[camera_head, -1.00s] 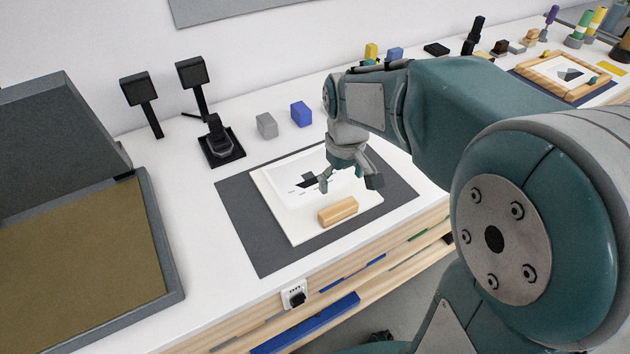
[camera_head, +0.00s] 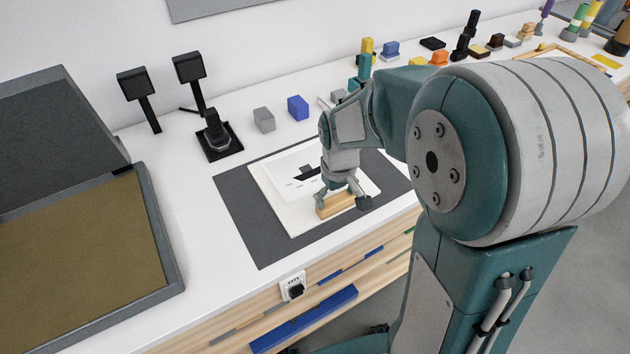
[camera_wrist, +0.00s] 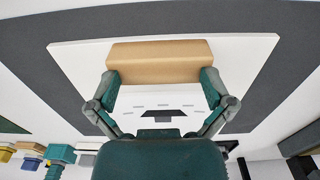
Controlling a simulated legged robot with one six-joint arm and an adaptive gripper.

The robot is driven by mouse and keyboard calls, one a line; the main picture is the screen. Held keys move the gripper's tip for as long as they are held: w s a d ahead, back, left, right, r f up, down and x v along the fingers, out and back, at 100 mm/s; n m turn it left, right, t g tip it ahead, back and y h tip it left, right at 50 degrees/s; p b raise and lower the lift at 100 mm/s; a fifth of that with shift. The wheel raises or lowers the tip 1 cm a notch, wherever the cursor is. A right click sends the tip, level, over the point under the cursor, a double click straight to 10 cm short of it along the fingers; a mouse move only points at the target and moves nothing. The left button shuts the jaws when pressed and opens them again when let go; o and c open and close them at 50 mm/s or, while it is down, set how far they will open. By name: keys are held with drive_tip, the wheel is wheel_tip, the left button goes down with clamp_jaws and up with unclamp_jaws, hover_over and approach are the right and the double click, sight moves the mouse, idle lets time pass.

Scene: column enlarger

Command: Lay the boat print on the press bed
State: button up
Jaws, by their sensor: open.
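The boat print (camera_head: 275,187) is a white sheet or board with a dark boat shape. It lies flat on a dark grey mat (camera_head: 241,213), and a wooden block (camera_head: 331,208) sits on its near part. My gripper (camera_head: 342,200) is open just over the block. In the wrist view its fingers (camera_wrist: 160,78) stand apart near the block's two ends, with the print (camera_wrist: 85,62) beneath. I cannot tell whether they touch the block. The press bed (camera_head: 85,265) is an olive-brown surface in a grey frame at the left, with its dark lid (camera_head: 50,140) raised.
A small black stand (camera_head: 218,140), a grey block (camera_head: 263,119) and a blue block (camera_head: 298,107) stand behind the mat. Black upright pieces (camera_head: 139,88) stand by the wall. White counter between mat and press is clear. Several small items line the back right.

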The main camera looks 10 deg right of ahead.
drive_tip(key=shift+s+f, duration=0.25)
drive_tip(key=shift+f, duration=0.4)
drive_tip(key=shift+c, duration=0.2)
drive_tip(key=c, duration=0.8)
drive_tip(key=shift+w+r, duration=0.1)
drive_tip(key=shift+r, duration=0.4)
drive_tip(key=shift+c, duration=0.2)
drive_tip(key=shift+r, duration=0.15)
drive_tip(key=shift+c, duration=0.3)
